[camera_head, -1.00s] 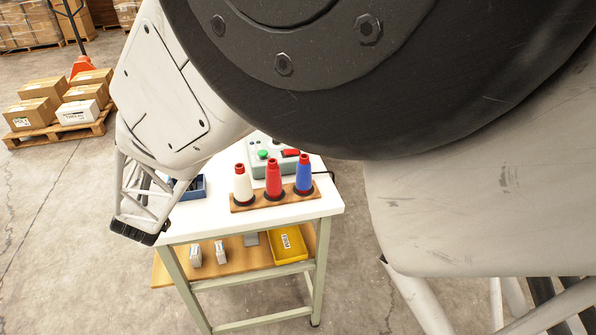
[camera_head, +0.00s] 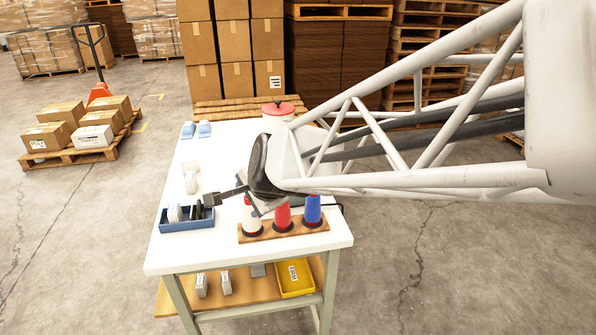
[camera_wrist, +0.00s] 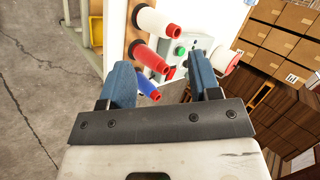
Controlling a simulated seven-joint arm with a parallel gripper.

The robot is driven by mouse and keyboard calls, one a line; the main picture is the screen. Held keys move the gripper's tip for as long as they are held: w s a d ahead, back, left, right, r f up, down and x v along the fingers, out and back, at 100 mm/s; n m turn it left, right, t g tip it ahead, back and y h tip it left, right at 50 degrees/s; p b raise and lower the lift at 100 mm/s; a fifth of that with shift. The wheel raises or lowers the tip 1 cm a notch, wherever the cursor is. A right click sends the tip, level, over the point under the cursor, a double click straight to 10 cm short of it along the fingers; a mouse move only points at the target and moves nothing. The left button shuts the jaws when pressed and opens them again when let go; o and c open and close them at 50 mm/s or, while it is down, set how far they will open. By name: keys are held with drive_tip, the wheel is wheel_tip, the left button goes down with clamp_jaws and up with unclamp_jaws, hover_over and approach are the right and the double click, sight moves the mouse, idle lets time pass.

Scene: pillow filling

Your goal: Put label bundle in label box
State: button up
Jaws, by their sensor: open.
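Small white label bundles (camera_head: 190,183) stand on the left part of the white table in the head view. A blue open box (camera_head: 187,225) at the table's front left corner holds white bundles and dark items; I cannot read which is the label box. My gripper (camera_wrist: 162,80) is open in the wrist view, with blue fingers apart and no bundle visible between them. In the head view the arm's end is over the middle of the table, right of the bundles and close to the cones; its fingers are hard to make out there.
A wooden rack (camera_head: 254,236) with white, red and blue cones stands at the front right. A control box with a green button (camera_wrist: 181,50) is near it. A yellow bin (camera_head: 293,279) and white bundles are on the lower shelf.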

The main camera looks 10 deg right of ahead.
drive_tip(key=s+d+n+g+h, duration=0.3)
drive_tip(key=s+d+n, duration=0.8)
drive_tip(key=s+d, duration=0.5)
drive_tip(key=s+r+g, duration=0.1)
drive_tip(key=s, duration=0.3)
drive_tip(key=shift+n+g+h, duration=0.4)
